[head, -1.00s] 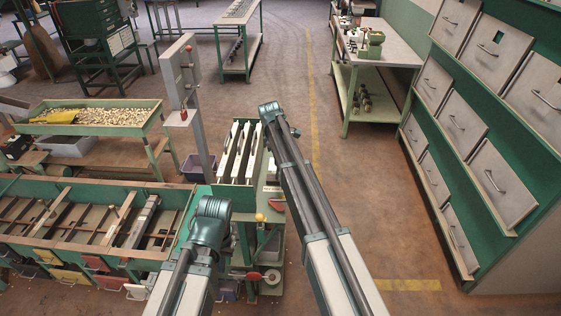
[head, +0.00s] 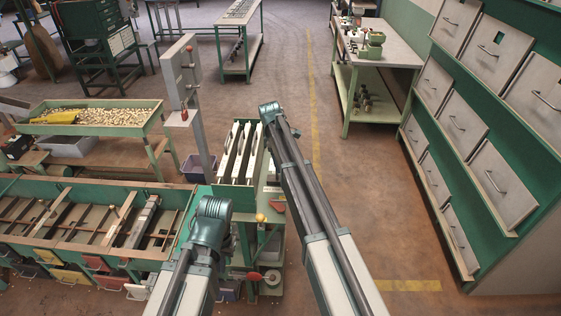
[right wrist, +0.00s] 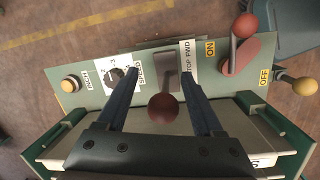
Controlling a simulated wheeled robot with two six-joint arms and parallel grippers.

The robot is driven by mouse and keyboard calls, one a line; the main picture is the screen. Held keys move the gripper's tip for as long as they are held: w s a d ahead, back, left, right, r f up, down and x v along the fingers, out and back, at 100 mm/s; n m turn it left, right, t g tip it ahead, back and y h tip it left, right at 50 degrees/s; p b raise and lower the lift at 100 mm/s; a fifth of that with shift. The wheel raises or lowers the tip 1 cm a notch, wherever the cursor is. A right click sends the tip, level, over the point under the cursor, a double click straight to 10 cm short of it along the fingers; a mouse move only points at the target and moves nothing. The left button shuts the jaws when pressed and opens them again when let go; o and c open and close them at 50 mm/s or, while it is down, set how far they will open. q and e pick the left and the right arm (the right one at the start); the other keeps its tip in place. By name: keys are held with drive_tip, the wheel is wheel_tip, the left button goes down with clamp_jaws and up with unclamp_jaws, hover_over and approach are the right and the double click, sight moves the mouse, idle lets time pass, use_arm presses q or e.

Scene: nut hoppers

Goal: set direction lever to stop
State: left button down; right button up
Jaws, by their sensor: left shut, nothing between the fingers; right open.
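The direction lever has a dark red ball knob (right wrist: 163,108) on a grey stem, in front of the label strip "STOP FWD" (right wrist: 188,58) in the right wrist view. My right gripper (right wrist: 160,72) is open, with one finger on each side of the lever and gaps between them and the knob. The panel (right wrist: 95,85) also carries a speed dial (right wrist: 115,77). In the head view the right gripper is hidden behind my right arm.
A red on/off handle (right wrist: 240,55) stands right of the lever, with a yellow knob (right wrist: 304,86) beyond it. An amber button (right wrist: 70,84) is at the panel's left. A drawer cabinet (head: 480,130) stands at the right; the floor before it is clear.

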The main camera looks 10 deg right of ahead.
drive_tip(key=shift+r, duration=0.1)
drive_tip(key=r+p, duration=0.4)
drive_tip(key=a+r+p, duration=0.1)
drive_tip(key=r+p, duration=0.4)
drive_tip(key=a+r+p, duration=0.1)
drive_tip(key=r+p, duration=0.3)
drive_tip(key=shift+s+a+r+p, duration=0.1)
drive_tip(key=shift+r+p, duration=0.15)
drive_tip(key=shift+p, duration=0.1)
drive_tip(key=s+a+f+m+b, duration=0.2)
drive_tip(key=s+a+f+b, duration=0.1)
drive_tip(key=s, duration=0.9)
drive_tip(key=s+a+f+m+b, duration=0.2)
drive_tip(key=s+a+f+m, duration=0.1)
drive_tip(key=s, duration=1)
drive_tip(key=s+a+f+m+b, duration=0.2)
drive_tip(key=s+a+m+b, duration=0.1)
drive_tip(key=s, duration=0.9)
drive_tip(key=shift+s+a+f+y+b, duration=0.3)
drive_tip(key=shift+a+f+y, duration=0.1)
drive_tip(key=shift+a, duration=0.5)
drive_tip(key=shift+a, duration=0.1)
